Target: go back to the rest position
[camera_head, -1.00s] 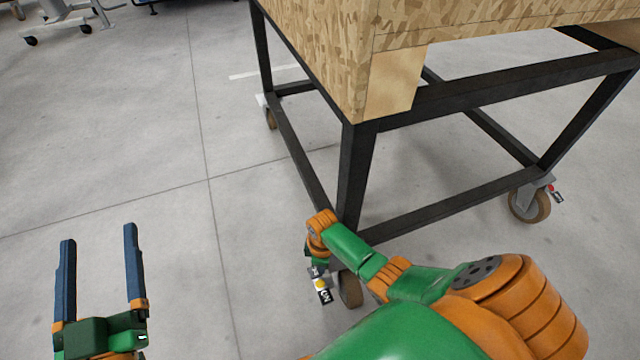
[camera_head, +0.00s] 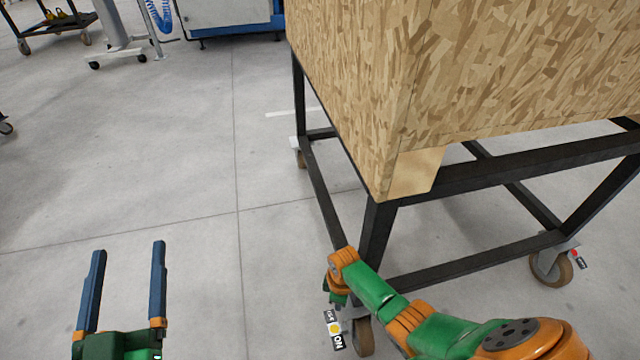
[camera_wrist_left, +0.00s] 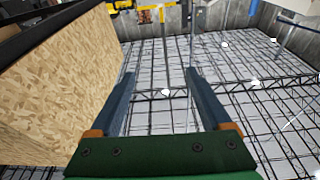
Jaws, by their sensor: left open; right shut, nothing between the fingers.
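My left gripper (camera_head: 129,248) is at the lower left of the head view. Its two dark blue fingers point up the picture, apart, with only bare floor seen between them. In the left wrist view the same open gripper (camera_wrist_left: 161,74) holds nothing. My right arm comes in from the lower right, with green and orange links. It reaches toward the near leg of the wheeled stand, and I cannot tell whether it touches. The fingers of my right gripper do not show.
A large chipboard box (camera_head: 480,80) rests on a black wheeled frame (camera_head: 376,235) at the right. In the left wrist view the box (camera_wrist_left: 65,85) is left of the fingers. Grey floor (camera_head: 130,190) is clear around the left gripper. A blue and white machine (camera_head: 235,14) stands far back.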

